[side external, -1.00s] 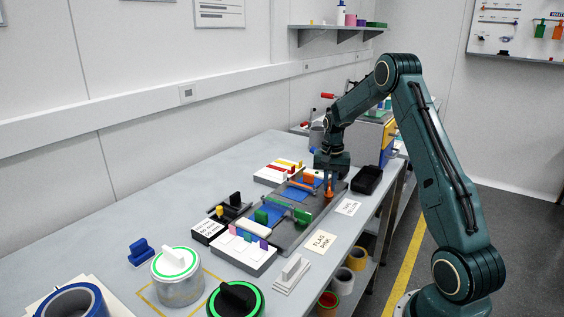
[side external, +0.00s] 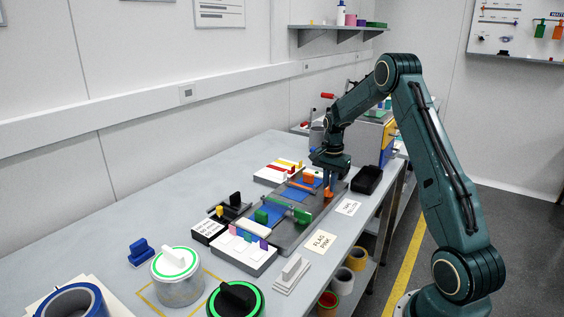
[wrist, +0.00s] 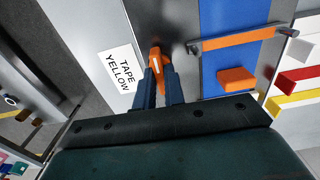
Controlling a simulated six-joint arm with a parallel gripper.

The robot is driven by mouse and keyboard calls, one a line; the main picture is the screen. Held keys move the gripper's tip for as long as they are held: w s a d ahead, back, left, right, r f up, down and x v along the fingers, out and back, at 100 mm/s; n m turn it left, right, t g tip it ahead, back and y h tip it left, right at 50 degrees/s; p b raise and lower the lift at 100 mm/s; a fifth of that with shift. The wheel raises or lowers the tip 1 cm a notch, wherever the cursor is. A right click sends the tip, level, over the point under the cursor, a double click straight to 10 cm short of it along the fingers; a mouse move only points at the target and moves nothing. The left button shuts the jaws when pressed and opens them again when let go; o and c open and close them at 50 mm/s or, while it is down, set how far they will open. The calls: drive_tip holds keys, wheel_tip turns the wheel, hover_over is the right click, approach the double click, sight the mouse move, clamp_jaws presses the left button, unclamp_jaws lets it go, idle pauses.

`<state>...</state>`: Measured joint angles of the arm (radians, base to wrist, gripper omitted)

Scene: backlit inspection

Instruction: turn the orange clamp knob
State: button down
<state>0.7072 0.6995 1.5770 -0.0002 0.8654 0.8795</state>
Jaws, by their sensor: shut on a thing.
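The orange clamp knob (side external: 329,193) stands at the right edge of the grey fixture plate (side external: 288,240). In the wrist view the knob (wrist: 155,60) is a narrow orange piece with a white line on top. My gripper (side external: 329,179) points down over it, and its blue fingers (wrist: 158,88) are shut on the knob from both sides. The knob's lower part is hidden in the wrist view. An orange bar (wrist: 235,40) crosses the blue panel (wrist: 225,15) to the right of the knob, with an orange block (wrist: 236,79) below it.
A green clamp bar (side external: 289,205) crosses the plate's nearer part. A black bin (side external: 367,181) stands right of my gripper. A "TAPE YELLOW" card (wrist: 121,68) lies beside the knob. A white rack with red and yellow strips (side external: 278,172) stands left of the fixture.

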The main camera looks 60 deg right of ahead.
drive_tip(key=c, duration=1.5)
unclamp_jaws()
drive_tip(key=shift+r, duration=0.15)
wheel_tip(320, 180, up, 14)
drive_tip(key=shift+f, duration=0.15)
drive_tip(key=shift+a, duration=0.1)
